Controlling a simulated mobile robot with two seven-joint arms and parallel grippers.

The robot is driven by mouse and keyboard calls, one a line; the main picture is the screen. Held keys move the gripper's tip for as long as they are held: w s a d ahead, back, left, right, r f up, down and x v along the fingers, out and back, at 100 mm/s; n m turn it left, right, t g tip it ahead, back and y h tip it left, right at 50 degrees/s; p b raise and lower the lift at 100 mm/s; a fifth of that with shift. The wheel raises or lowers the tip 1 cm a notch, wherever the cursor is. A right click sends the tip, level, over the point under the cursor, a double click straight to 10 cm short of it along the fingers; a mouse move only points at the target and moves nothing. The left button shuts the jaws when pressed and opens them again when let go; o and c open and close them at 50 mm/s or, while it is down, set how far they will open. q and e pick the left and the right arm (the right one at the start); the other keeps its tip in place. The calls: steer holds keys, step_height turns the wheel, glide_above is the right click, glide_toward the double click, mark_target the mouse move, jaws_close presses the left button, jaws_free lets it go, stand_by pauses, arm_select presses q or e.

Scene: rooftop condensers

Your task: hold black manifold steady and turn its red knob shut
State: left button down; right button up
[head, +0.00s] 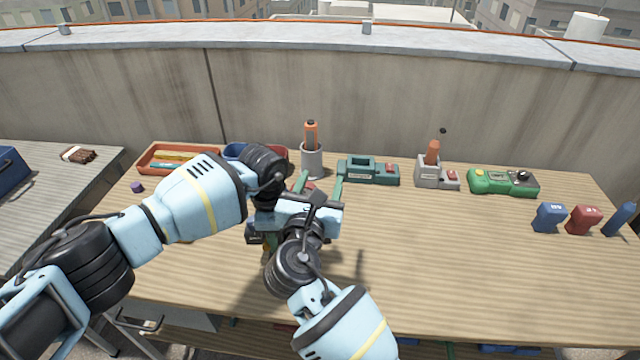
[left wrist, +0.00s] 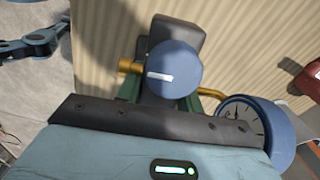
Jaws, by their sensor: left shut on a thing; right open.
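The black manifold (left wrist: 188,30) shows in the left wrist view, with brass pipe ends, a round blue knob (left wrist: 174,62) with a white mark, and a blue-rimmed gauge (left wrist: 243,121). My left gripper (left wrist: 165,98) is shut on the manifold's body. In the head view my arms hide most of the manifold and the left fingertips. My right gripper (head: 320,184) is open, its green fingers apart, just right of the left wrist. No red knob is clearly seen. A red part (left wrist: 307,80) shows at the left wrist view's right edge; I cannot tell what it is.
An orange tray (head: 150,167), a grey holder (head: 312,160) with an orange tool, a dark green device (head: 385,176) and a bright green device (head: 487,183) line the bench's back. Blue (head: 548,218) and red (head: 583,220) blocks stand at the right. The bench's right-centre is clear.

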arm_select(q)
steer(key=shift+c, duration=2)
jaws_free()
step_height(320, 180, up, 5)
steer(key=shift+f+p, duration=0.1)
steer(key=shift+p, duration=1.05)
steer(key=shift+r+p, duration=0.85)
steer(key=shift+r, duration=1.35)
arm_select(e)
step_height(320, 180, up, 12)
steer(key=t, duration=0.1)
steer(key=shift+s+r+t, duration=0.15)
steer(key=shift+r+t, duration=0.05)
steer(key=shift+t, duration=0.1)
arm_select(q)
steer(key=shift+s+f, duration=0.1)
steer(key=shift+f, duration=0.05)
arm_select(e)
steer(key=shift+f, duration=0.1)
